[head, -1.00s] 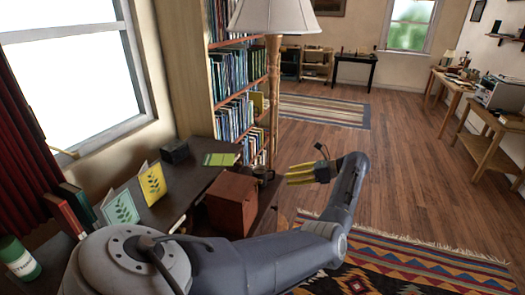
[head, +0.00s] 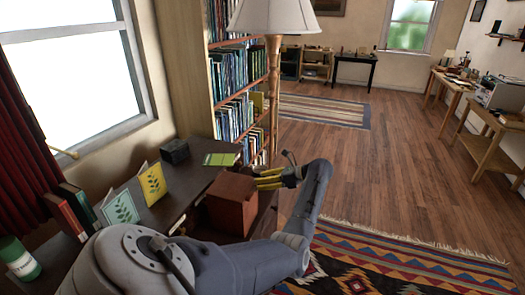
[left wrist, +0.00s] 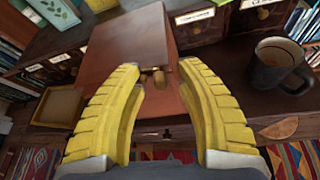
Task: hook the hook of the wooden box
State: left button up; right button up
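The reddish-brown wooden box (head: 231,206) stands on the dark desk in the head view. In the left wrist view the wooden box (left wrist: 140,48) is straight ahead, with a small brass-coloured hook (left wrist: 153,79) on its near side. My left gripper (head: 257,179) has yellow ridged fingers and is at the right side of the box in the head view. In the left wrist view the left gripper (left wrist: 160,70) is open, its fingertips on either side of the hook with nothing between them held. Whether a fingertip touches the box cannot be told. My right gripper is not in view.
A dark mug (left wrist: 277,66) stands close to the right finger. A flat wooden tray (left wrist: 58,107) lies left of the box, and a small wooden piece (left wrist: 281,129) lies near the desk's front edge. Upright cards (head: 122,209) and a tall lamp (head: 273,100) are nearby.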

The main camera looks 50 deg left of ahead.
pick_arm(q)
jog(key=shift+c, duration=0.3)
grip_shut()
dwell(0.3)
jog(key=shift+s+d+r+n+t+y, duration=0.1)
jog(key=shift+s+d+n+t+y, duration=0.15)
jog(key=shift+s+n+t, duration=0.45)
jog(key=shift+w, duration=0.2)
jog(key=shift+o, duration=0.3)
grip_release()
